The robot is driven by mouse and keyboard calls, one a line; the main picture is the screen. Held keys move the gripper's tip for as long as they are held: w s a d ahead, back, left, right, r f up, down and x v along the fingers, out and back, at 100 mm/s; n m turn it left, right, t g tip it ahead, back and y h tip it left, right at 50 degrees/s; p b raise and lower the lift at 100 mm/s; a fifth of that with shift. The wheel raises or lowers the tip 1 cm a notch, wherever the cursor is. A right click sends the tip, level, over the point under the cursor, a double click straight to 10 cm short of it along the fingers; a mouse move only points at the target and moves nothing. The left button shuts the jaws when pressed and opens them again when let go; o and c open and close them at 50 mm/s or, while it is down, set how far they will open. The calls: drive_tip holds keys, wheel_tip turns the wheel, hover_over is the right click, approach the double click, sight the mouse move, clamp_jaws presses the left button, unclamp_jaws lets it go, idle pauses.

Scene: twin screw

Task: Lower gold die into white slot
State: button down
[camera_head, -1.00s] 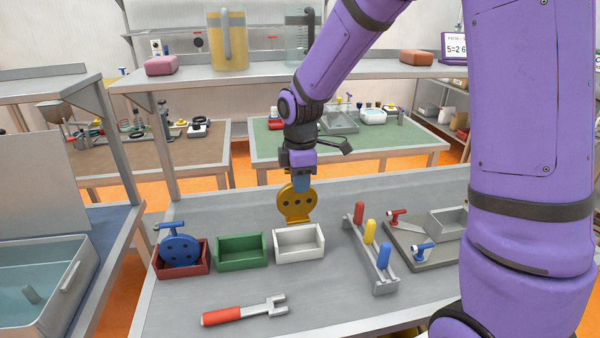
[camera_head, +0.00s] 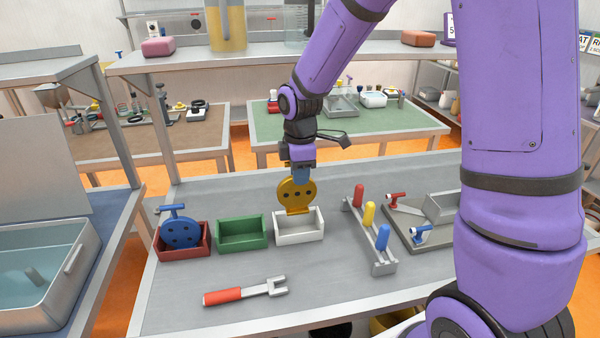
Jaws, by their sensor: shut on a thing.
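The gold die (camera_head: 296,195) is a round disc with dark holes and a flat foot. It is upright, and my gripper (camera_head: 300,177) is shut on its top. The white slot (camera_head: 299,234) is an open-topped box on the grey bench. The die's foot overlaps the slot's back rim in the picture; I cannot tell whether it is inside or still above. The slot's front wall is fully visible.
The green slot (camera_head: 242,241) is empty. The red slot (camera_head: 183,254) holds a blue die (camera_head: 181,232). A red-handled wrench (camera_head: 245,291) lies in front. A rack (camera_head: 371,241) with red, yellow and blue handles stands to the right.

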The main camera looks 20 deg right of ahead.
sight(300, 206)
drive_tip(key=shift+f, duration=0.1)
idle(0.3)
drive_tip(key=shift+f, duration=3.45)
drive_tip(key=shift+f, duration=0.65)
drive_tip(key=c, duration=1)
unclamp_jaws()
drive_tip(key=shift+r, duration=0.1)
wheel_tip(300, 206, up, 11)
drive_tip(key=shift+f, duration=0.2)
drive_tip(key=shift+d, duration=0.1)
